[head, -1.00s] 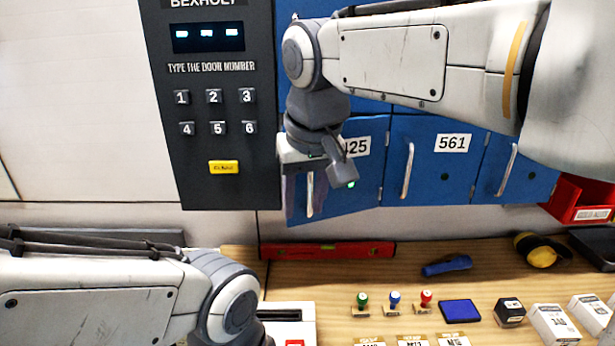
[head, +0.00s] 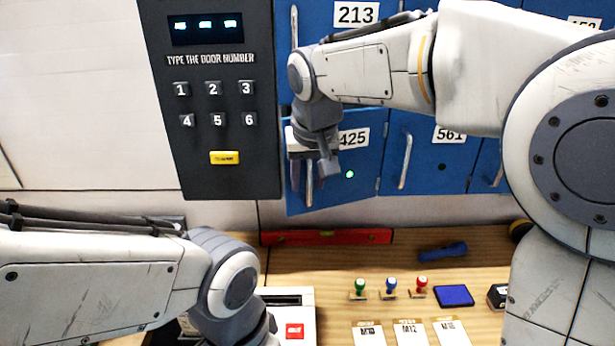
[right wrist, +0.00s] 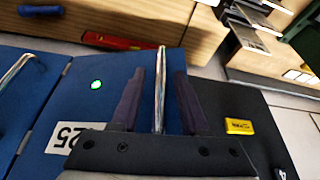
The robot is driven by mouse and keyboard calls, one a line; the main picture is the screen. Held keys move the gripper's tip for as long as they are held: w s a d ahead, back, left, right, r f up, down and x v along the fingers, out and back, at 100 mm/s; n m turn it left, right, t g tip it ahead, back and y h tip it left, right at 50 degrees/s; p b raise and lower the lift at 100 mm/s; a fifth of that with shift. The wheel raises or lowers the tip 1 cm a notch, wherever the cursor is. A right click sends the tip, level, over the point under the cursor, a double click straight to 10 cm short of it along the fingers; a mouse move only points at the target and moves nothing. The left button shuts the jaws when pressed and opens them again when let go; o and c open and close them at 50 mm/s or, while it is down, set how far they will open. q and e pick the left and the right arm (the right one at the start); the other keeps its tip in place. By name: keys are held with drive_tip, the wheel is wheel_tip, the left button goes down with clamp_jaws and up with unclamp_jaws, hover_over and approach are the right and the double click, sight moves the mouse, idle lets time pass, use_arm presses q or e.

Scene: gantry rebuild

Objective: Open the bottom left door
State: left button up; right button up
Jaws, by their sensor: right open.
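The bottom left door, labelled 425 (head: 352,190), is blue with a green light lit. Its lower edge slopes out from the row, so it stands slightly ajar. Its upright metal handle (head: 309,187) is near the left edge. My right gripper (head: 306,182) is at this handle and partly covers the door. In the right wrist view the open fingers (right wrist: 160,90) stand on either side of the handle (right wrist: 160,85), with gaps visible. My left arm enters low at the left; its gripper is out of the picture.
A dark keypad panel (head: 215,130) is left of the door. Below are a red level (head: 325,237), a blue torch (head: 442,251), several stamps, a blue pad (head: 454,295) and cards on the wooden bench (head: 330,270). Door 561 (head: 425,165) adjoins on the right.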

drive_tip(key=shift+w+f, duration=0.1)
drive_tip(key=shift+f, duration=0.2)
clamp_jaws()
drive_tip(key=shift+r, duration=0.1)
idle(1.2)
